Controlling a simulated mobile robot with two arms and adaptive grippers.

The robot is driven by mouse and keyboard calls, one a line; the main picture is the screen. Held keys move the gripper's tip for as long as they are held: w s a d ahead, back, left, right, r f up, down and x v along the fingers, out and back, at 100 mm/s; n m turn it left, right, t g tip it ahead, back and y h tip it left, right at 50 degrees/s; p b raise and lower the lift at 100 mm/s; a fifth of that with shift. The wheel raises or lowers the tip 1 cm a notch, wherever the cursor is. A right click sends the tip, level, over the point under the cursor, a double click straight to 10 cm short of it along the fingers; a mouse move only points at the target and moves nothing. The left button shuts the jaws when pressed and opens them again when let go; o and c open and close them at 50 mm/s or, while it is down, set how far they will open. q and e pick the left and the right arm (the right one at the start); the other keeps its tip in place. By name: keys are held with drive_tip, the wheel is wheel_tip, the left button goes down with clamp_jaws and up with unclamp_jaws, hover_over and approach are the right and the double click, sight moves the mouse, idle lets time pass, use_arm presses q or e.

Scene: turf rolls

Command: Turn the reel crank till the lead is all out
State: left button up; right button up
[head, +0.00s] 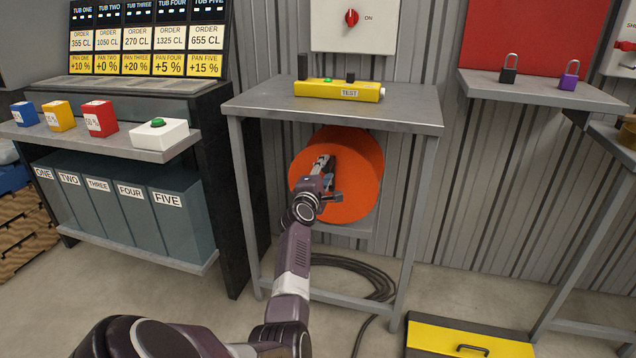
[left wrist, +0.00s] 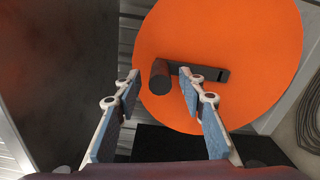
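The orange reel (head: 362,197) stands upright under the grey table, and its round face fills much of the left wrist view (left wrist: 225,40). A dark crank arm (left wrist: 217,75) lies across the face, with a dark round crank handle (left wrist: 160,78) sticking out toward the wrist camera. My left gripper (head: 325,165) is at the reel's face. In the left wrist view its fingers (left wrist: 160,84) are apart on both sides of the handle, with gaps showing. The dark lead (head: 365,282) lies in loose coils on the floor below the reel. My right gripper is out of view.
The grey table (head: 260,102) stands over the reel, its legs on both sides, with a yellow tester (head: 340,90) on top. A dark rack with teal tubs (head: 130,210) stands left. A yellow case (head: 470,338) lies on the floor at right.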

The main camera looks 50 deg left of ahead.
use_arm(q)
drive_tip(key=v, duration=0.9)
drive_tip(key=shift+s, duration=0.1)
idle(0.3)
